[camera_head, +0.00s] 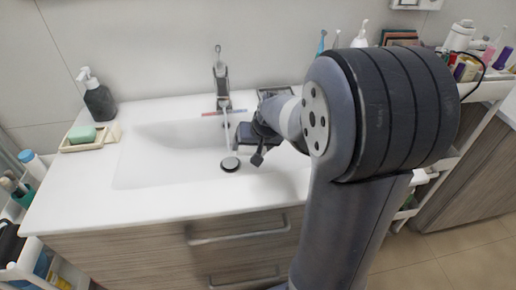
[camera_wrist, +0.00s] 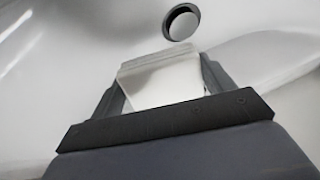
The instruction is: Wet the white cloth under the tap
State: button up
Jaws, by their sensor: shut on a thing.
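The white cloth (camera_wrist: 162,82) shows in the wrist view as a folded pale piece between the two fingers of my gripper (camera_wrist: 163,72). My gripper is shut on it. In the head view my gripper (camera_head: 258,150) is low over the right part of the basin (camera_head: 165,150), and I cannot make out the cloth there. The tap (camera_head: 221,82) stands at the back of the basin. A thin pale stream of water (camera_head: 227,130) falls from it towards the drain (camera_head: 230,164). The stream is left of my gripper. In the wrist view the drain (camera_wrist: 181,22) lies just beyond the cloth.
A dark soap bottle (camera_head: 98,100) and a dish with green soap (camera_head: 82,134) stand on the counter's left. A cart with bottles (camera_head: 467,70) is at the right. Drawers (camera_head: 240,232) are below the counter. The left of the basin is clear.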

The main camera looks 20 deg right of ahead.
aim_at(263, 150)
jog(key=shift+w+a+f+p, duration=0.15)
jog(key=shift+w+a+f, duration=0.15)
jog(key=shift+w, duration=1)
jog(key=shift+w+a+f+p, duration=0.2)
jog(key=shift+w+a+f, duration=0.05)
jog(key=shift+w, duration=1.1)
jog(key=shift+w+a+f+p, duration=0.15)
jog(key=shift+w+a+f, duration=0.15)
jog(key=shift+w, duration=1)
jog(key=shift+s+d+b, duration=0.3)
jog(key=shift+s+b, duration=0.2)
jog(key=shift+s, duration=0.8)
jog(key=shift+s+d+b, duration=0.25)
jog(key=shift+s+b, duration=0.2)
jog(key=shift+s, duration=0.9)
jog(key=shift+s+d+b, duration=0.3)
jog(key=shift+s+b, duration=0.2)
jog(key=shift+s, duration=0.8)
jog(key=shift+r, duration=0.1)
jog(key=shift+s+d+r+p, duration=0.2)
jog(key=shift+s+r+p, duration=0.1)
jog(key=shift+s+r, duration=0.45)
jog(key=shift+s+d+r+p, duration=0.15)
jog(key=shift+s+r+p, duration=0.3)
jog(key=shift+s, duration=0.45)
jog(key=shift+s+d+r+p, duration=0.2)
jog(key=shift+s+r, duration=0.55)
jog(key=shift+s, duration=0.05)
